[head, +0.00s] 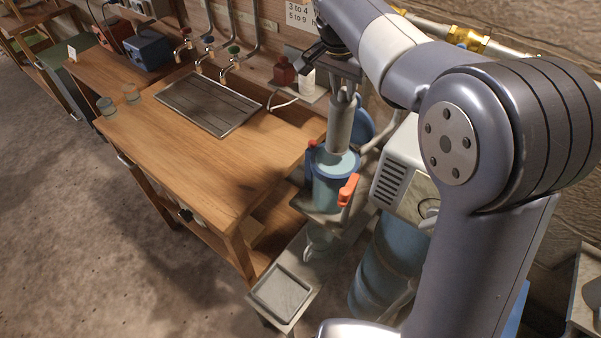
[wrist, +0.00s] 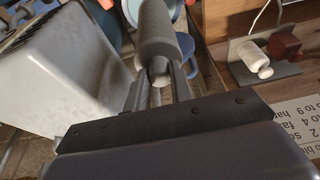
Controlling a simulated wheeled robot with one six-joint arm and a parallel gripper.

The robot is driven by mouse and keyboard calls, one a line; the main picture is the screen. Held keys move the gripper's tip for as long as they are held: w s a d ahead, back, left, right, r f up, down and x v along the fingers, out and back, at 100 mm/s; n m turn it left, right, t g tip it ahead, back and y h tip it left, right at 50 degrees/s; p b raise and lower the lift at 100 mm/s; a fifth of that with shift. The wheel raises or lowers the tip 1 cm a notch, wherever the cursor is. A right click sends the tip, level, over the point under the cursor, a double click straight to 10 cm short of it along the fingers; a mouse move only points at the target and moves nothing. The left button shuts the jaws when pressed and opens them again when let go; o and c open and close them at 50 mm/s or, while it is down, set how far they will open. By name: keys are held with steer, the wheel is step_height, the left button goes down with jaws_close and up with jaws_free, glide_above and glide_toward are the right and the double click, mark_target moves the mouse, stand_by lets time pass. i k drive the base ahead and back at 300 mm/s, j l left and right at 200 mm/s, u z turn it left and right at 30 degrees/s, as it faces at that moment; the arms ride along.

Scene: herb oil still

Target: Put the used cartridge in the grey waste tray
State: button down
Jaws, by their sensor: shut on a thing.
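My gripper (head: 343,92) is shut on the knob at the top of a grey cylindrical cartridge (head: 341,124), which hangs upright. The wrist view shows my gripper's fingers (wrist: 159,80) around that knob, with the cartridge body (wrist: 155,28) beyond. The cartridge's lower end is at or just over the mouth of an open blue housing (head: 334,185); I cannot tell whether it is fully clear of the rim. The grey waste tray (head: 284,292), square and shallow, is empty on a low stand at the front, below and left of the housing.
An orange handle (head: 348,190) sticks out from the housing, and a round blue lid (head: 362,127) stands open behind it. A pale vented machine (head: 402,172) is close on the right. The wooden bench (head: 190,150) with a sink grid is on the left.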

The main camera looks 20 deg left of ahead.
mark_target(283, 293)
steer(key=k, duration=1)
